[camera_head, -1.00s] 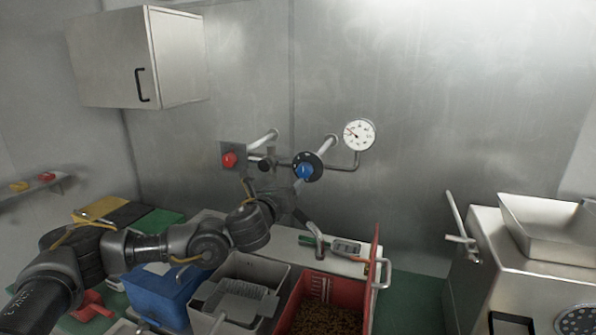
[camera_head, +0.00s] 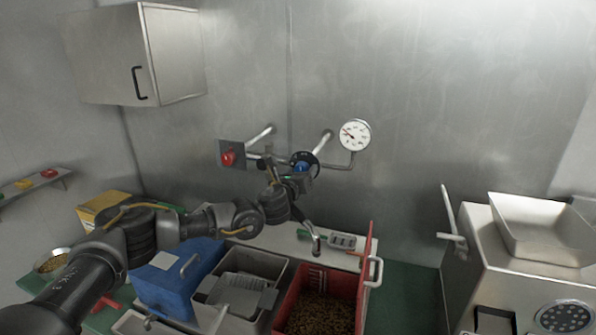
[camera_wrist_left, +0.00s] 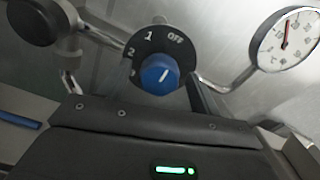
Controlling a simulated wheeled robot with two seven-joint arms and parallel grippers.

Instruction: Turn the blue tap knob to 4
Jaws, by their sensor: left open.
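The blue tap knob (camera_head: 301,167) sits on a round black dial on the back wall, partly hidden behind my left gripper (camera_head: 284,172) in the head view. In the left wrist view the knob (camera_wrist_left: 158,75) shows clearly. Its black dial (camera_wrist_left: 136,58) carries OFF, 1, 2 and a partly hidden mark below. The white line on the knob slants up and right, roughly toward OFF. My left gripper is open and close in front of the knob; a dark finger shows just right of it in the wrist view. Contact cannot be told. My right gripper is not in view.
A white pressure gauge (camera_head: 354,135) on a pipe is right of the knob. A red button (camera_head: 228,157) is left of it. Below stand a blue box (camera_head: 172,283), a grey bin (camera_head: 283,268) and a red bin (camera_head: 345,285) of beans. A steel machine (camera_head: 530,265) stands at right.

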